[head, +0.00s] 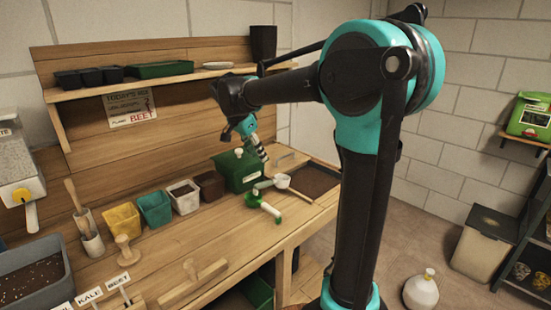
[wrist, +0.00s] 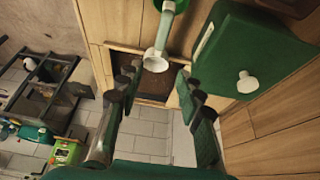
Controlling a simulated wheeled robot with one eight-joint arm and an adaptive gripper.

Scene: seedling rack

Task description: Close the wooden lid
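A pale wooden lid (head: 290,163) with a metal handle (head: 284,156) appears to lie at the right end of the bench, behind a soil-filled well (head: 316,183). Part of it is hidden by my arm and the green box. The well shows dark soil, so it is uncovered there. In the wrist view the soil well (wrist: 156,84) shows between my fingers, some way beyond them; the lid's handle cannot be made out there. My gripper (head: 262,154) is above the bench near the green box, with its fingers (wrist: 158,84) apart and nothing between them.
A green box (head: 238,172) with a white knob stands left of the well. Pots, including a yellow one (head: 122,221), line the bench.

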